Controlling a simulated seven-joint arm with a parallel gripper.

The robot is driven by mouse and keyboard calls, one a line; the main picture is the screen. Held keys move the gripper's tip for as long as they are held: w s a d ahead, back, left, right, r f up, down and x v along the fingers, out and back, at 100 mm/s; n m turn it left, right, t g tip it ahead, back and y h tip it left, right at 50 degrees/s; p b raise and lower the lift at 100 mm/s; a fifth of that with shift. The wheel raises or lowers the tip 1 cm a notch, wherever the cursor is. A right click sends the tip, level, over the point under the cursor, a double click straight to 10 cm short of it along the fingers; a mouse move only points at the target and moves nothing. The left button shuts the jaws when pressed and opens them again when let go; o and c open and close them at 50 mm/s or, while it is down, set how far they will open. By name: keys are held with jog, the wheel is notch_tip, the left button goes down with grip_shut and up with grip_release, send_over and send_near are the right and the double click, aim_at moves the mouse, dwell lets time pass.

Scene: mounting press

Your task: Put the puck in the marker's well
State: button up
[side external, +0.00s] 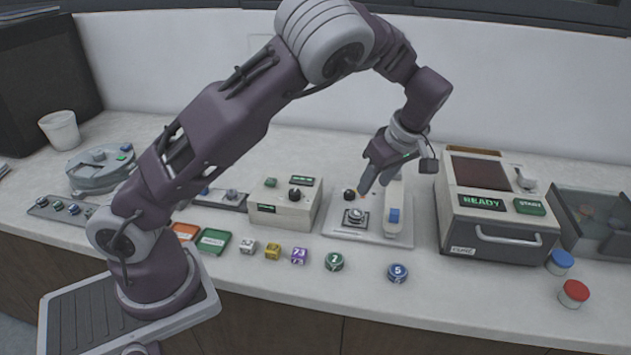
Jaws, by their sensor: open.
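My gripper (374,185) is open, pointing down over a pale flat-based device (390,236), which looks like the marker. A small square dark fixture with a round grey top (355,216) sits on that base, just below and left of my fingertips. I cannot tell whether the round grey top is a puck or part of the well. Nothing shows between the fingers. A green puck marked 2 (334,261) and a blue puck marked 5 (398,273) stand apart on the bench front.
White, yellow and purple cubes (273,252) line the bench front. The press reading READY (490,228) stands right of the device, a control box (283,204) left. Blue- and red-topped jars (573,293) stand far right. Green and orange trays (213,241) lie left.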

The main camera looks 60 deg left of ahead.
jog(key=s+d+r+m+t+h, duration=0.1)
jog(key=s+d+r+m+h, duration=0.15)
jog(key=s+r+m, duration=0.4)
jog(key=s+d+r+m+t+h, duration=0.1)
jog(key=s+r+m+t+h, duration=0.15)
jog(key=s+r, duration=0.65)
jog(key=s+d+f+m+t, duration=0.1)
jog(key=s+m+t, duration=0.1)
jog(key=s+m, duration=0.7)
jog(key=s, duration=0.5)
jog(key=shift+d+y, duration=0.25)
jog(key=shift+y, duration=0.05)
